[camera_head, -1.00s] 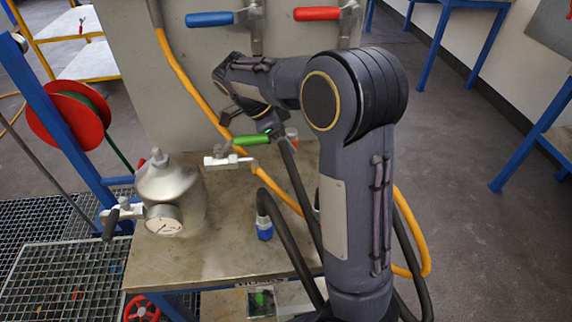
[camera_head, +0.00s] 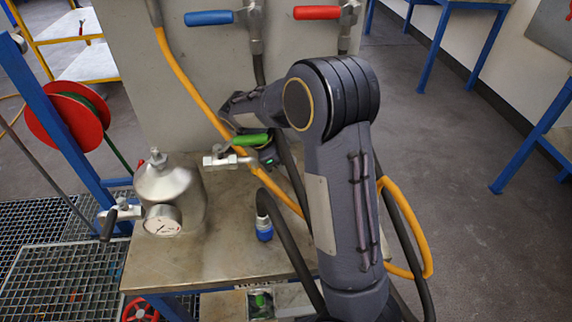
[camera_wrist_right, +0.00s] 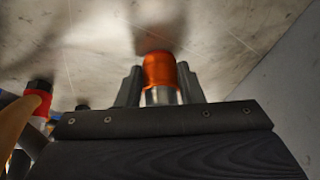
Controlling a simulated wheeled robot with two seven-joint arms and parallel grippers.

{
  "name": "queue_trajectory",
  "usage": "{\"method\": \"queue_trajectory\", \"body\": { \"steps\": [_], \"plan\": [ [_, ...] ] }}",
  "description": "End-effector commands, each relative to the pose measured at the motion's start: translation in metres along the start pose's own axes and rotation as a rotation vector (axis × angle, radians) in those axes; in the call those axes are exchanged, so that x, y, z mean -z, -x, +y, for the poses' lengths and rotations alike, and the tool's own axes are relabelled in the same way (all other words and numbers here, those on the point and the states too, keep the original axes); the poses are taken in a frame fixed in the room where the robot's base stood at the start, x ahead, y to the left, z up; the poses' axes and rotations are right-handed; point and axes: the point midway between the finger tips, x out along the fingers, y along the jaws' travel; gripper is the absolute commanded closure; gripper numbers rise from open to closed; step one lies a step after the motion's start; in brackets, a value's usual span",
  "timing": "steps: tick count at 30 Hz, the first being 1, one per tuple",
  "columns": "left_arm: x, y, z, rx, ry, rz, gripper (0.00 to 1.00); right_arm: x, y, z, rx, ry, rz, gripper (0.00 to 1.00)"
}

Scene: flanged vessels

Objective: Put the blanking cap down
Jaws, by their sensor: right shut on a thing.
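The blanking cap (camera_wrist_right: 160,70), orange with a silvery metal part, is between the two dark fingers of my right gripper (camera_wrist_right: 159,88) in the right wrist view. The gripper is shut on it. The orange end faces a worn metal surface, with a dark shadow beside it; I cannot tell whether it touches. In the head view my right arm bends over the metal-topped bench (camera_head: 225,245), and the arm hides the fingers and the cap. My left gripper is not in view.
A metal vessel with a gauge (camera_head: 163,220) stands on the bench's left side. A green-handled valve (camera_head: 250,139) is close to my right wrist. A blue-ended black hose (camera_head: 264,228) and a yellow hose (camera_head: 415,225) run nearby. The bench's front middle is clear.

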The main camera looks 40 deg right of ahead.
Motion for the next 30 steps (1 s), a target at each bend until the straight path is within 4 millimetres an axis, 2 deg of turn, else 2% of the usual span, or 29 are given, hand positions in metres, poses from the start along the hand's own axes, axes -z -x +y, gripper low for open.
{"method": "queue_trajectory", "body": {
  "steps": [1,2,7,14,19,30],
  "plan": [
    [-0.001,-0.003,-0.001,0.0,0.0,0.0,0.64,-0.002,-0.003,0.0,0.001,0.0,0.0,1.0],
    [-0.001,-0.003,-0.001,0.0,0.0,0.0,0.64,-0.002,-0.003,0.0,0.0,0.0,0.0,0.65],
    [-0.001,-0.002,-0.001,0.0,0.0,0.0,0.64,-0.001,-0.002,0.0,0.0,0.0,0.0,0.44],
    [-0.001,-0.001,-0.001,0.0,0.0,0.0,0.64,-0.001,-0.001,0.0,0.0,0.0,0.0,0.44],
    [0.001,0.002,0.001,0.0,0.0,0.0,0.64,0.0,0.009,-0.001,0.003,0.0,-0.001,0.44],
    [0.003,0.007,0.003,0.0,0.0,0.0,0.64,0.0,0.085,-0.001,0.004,0.0,-0.002,0.44]
  ]
}}
